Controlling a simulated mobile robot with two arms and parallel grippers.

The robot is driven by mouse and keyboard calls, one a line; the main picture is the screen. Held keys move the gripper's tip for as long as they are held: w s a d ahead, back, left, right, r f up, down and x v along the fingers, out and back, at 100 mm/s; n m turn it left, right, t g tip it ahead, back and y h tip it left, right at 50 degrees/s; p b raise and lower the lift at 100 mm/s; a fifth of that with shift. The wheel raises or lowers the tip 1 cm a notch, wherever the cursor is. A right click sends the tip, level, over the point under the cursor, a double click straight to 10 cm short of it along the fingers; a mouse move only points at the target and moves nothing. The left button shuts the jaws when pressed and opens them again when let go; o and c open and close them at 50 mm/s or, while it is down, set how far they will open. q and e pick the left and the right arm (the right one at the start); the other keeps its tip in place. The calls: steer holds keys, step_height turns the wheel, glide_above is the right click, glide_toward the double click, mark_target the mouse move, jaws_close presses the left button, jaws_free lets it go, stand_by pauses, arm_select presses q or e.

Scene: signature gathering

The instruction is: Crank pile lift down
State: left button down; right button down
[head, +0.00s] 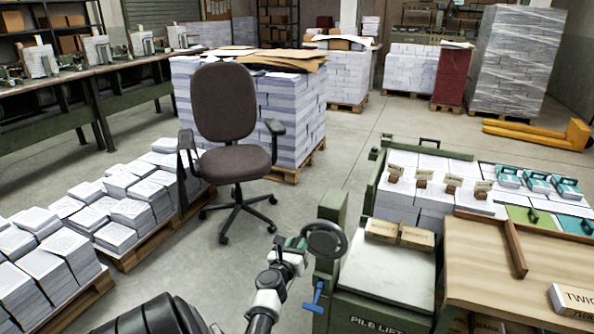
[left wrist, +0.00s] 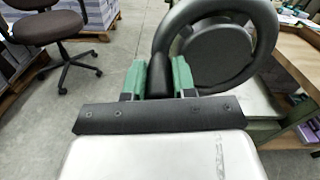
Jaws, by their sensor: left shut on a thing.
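The pile lift (head: 378,322), labelled on its front, stands at the lower middle right in the head view. My left gripper (head: 300,245) is at the wheel's left edge. In the left wrist view, the green fingers of my left gripper (left wrist: 158,78) are closed around a dark grip beside the wheel (left wrist: 220,52). The gripper body hides part of the grip. A blue lever (head: 317,298) is on the post below the wheel. My right gripper is not in view.
A wooden table (head: 480,262) is at right. An office chair (head: 230,160) and palletised paper (head: 130,210) stand left. Concrete floor (head: 200,270) is free between.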

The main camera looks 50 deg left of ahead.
arm_select(q)
steer(key=shift+f, duration=0.2)
steer(key=c, duration=0.9)
jaws_free()
steer(key=shift+r, duration=0.1)
steer(key=shift+s+d, duration=0.1)
steer(key=v, duration=1)
steer(key=shift+s, duration=0.3)
steer(key=shift+d, duration=0.15)
